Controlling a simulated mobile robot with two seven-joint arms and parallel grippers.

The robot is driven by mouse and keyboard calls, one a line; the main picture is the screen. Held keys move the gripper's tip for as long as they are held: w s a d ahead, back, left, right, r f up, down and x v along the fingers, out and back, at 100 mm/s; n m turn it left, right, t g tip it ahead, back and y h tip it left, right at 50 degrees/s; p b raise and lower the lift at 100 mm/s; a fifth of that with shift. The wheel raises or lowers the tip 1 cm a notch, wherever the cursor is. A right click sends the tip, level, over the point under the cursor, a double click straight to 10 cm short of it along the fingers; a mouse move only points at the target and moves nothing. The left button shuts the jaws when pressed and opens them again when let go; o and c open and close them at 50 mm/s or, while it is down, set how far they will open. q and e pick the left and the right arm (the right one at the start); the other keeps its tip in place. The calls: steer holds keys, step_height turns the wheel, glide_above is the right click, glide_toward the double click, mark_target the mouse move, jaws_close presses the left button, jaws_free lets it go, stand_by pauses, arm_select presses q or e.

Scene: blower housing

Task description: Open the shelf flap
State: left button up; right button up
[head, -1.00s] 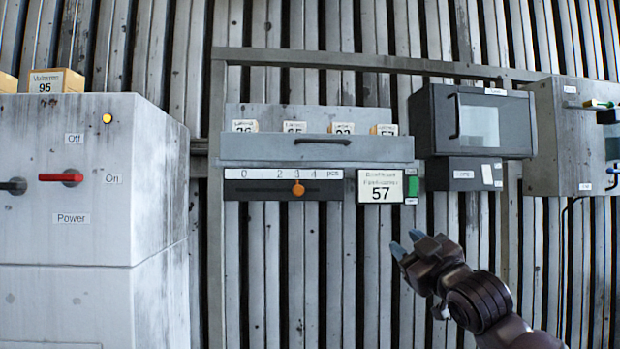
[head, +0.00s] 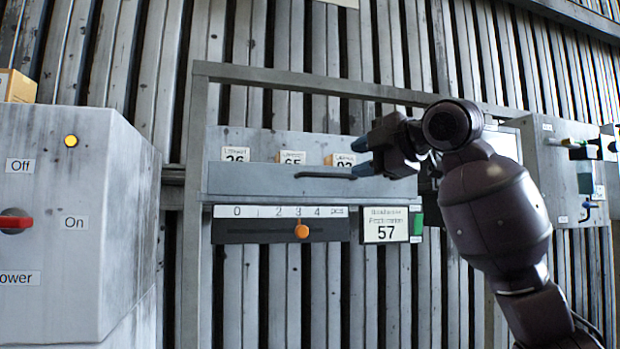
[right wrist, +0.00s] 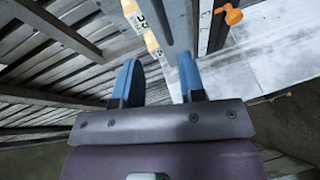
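The shelf flap (head: 250,182) is a long grey panel on the wall shelf, with a dark bar handle (head: 322,175) along its upper part. Labelled boxes show just above its top edge. My right gripper (head: 359,158) is at the right end of the handle, its blue fingertips pointing left; I cannot tell whether they touch. In the right wrist view, the blue fingers (right wrist: 159,82) stand apart with nothing clearly held between them. My left gripper is not in view.
Below the flap are a slider with an orange knob (head: 301,231) and a display reading 57 (head: 386,225). A grey cabinet (head: 70,150) with a red switch stands at left. My right arm covers most of the dark box at right.

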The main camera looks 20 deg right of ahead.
mark_target(332, 174)
steer(key=shift+n, duration=0.4)
steer(key=x, duration=0.2)
steer(key=p+x, duration=0.1)
steer(key=x, duration=0.2)
steer(key=p+x, duration=0.1)
steer(key=x, duration=0.2)
steer(key=shift+w+d+f, duration=0.1)
steer(key=shift+d+f, duration=0.1)
steer(key=shift+f, duration=0.1)
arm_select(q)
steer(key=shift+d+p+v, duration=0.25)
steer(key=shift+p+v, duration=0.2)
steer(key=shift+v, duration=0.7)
arm_select(e)
steer(key=shift+w+a+f, duration=0.15)
steer(key=shift+w+a, duration=0.15)
steer(key=shift+w, duration=0.35)
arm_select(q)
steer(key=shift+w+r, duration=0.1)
arm_select(e)
jaws_close()
